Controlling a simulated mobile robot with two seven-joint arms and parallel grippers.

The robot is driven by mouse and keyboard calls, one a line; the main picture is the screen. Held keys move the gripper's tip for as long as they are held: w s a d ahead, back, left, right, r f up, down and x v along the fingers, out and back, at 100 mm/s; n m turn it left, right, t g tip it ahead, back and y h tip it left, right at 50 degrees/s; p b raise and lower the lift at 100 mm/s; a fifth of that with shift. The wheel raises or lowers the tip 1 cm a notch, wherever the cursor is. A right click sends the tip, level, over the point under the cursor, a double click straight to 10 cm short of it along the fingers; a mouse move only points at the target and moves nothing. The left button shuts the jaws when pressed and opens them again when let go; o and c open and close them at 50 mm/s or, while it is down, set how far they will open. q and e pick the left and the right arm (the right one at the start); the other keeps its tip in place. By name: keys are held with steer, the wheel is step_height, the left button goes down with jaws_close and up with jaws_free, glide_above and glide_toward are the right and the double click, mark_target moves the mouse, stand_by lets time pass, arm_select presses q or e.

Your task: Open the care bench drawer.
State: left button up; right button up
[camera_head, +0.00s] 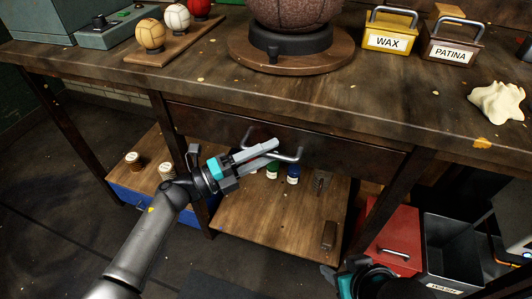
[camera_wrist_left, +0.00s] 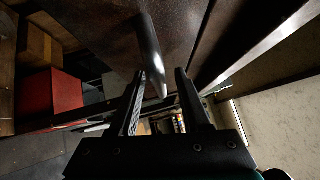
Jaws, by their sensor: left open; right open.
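The care bench (camera_head: 200,90) has a dark wooden drawer (camera_head: 340,148) under its top. The drawer front looks flush with the bench frame, so the drawer appears closed. A metal bar handle (camera_head: 290,155) is on its front. My left gripper (camera_head: 272,149) is open at the handle, its fingers overlapping the bar in the head view. In the left wrist view the handle (camera_wrist_left: 150,50) reaches between the two open fingers (camera_wrist_left: 163,80); contact cannot be told. My right gripper (camera_head: 345,272) is low at the bottom right, open and away from the drawer.
The lower shelf (camera_head: 245,215) holds small bottles and a brush. A red bin (camera_head: 395,240) stands at the lower right. On the bench top are balls on a board (camera_head: 178,47), a large ball on a round stand (camera_head: 290,60), WAX (camera_head: 390,35) and PATINA (camera_head: 450,45) boxes, and a cloth (camera_head: 497,100).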

arm_select(q)
steer(key=shift+c, duration=0.4)
jaws_close()
stand_by(1.0)
